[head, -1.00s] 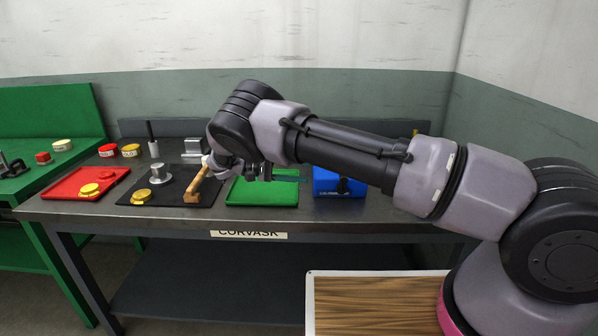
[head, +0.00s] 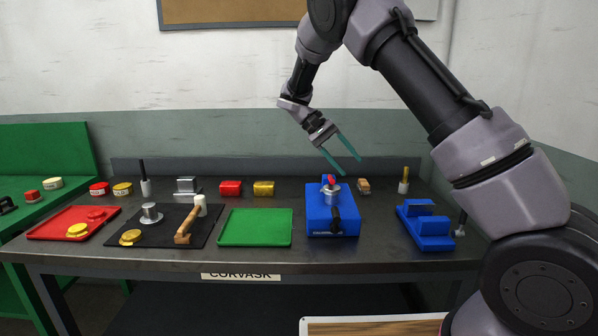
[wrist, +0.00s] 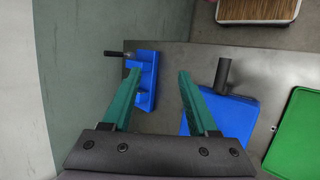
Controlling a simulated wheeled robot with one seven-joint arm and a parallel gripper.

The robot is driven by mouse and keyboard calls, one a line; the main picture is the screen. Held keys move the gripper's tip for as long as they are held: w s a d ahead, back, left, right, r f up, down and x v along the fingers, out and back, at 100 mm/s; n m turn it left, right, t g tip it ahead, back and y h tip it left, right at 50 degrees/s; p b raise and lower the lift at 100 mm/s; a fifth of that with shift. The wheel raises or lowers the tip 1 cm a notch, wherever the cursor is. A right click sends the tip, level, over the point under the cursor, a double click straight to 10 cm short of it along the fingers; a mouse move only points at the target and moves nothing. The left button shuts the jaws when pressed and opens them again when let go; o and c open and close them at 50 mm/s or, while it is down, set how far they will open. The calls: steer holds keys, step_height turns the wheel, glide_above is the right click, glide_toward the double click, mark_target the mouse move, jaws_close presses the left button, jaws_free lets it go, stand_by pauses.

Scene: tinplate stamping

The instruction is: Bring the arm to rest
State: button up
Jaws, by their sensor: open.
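My gripper (head: 350,167) is raised above the back of the bench, its two teal fingers spread with nothing between them. In the head view it points down and right, just above and behind the blue block press (head: 332,222) with the red-topped metal piece (head: 331,189) on it. In the wrist view the fingers (wrist: 158,73) are apart. A blue stepped fixture (wrist: 148,95) shows beyond the left finger, and the blue block (wrist: 232,118) is partly behind the right one. The arm is bent upward, its elbow cut off by the top of the head view.
The steel bench (head: 270,261) holds a red tray (head: 50,233), a black mat (head: 120,238) with a hammer (head: 186,226), a green tray (head: 255,229) and the blue stepped fixture (head: 425,228). Red (head: 231,187) and yellow (head: 264,188) blocks stand behind. The air above the left half is clear.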

steer(key=s+d+r+m+t+y, duration=0.1)
steer(key=s+d+r+t+y, duration=0.2)
steer(key=s+d+r+y, duration=0.6)
steer(key=s+d+r+m+t, duration=0.1)
steer(key=s+r+t, duration=0.3)
steer(key=s, duration=0.4)
steer(key=s+d+r+m+t+y, duration=0.1)
steer(key=s+r+t, duration=0.2)
steer(key=s+r, duration=0.2)
steer(key=s, duration=0.3)
steer(key=shift+d+t, duration=0.3)
steer(key=shift+t, duration=0.1)
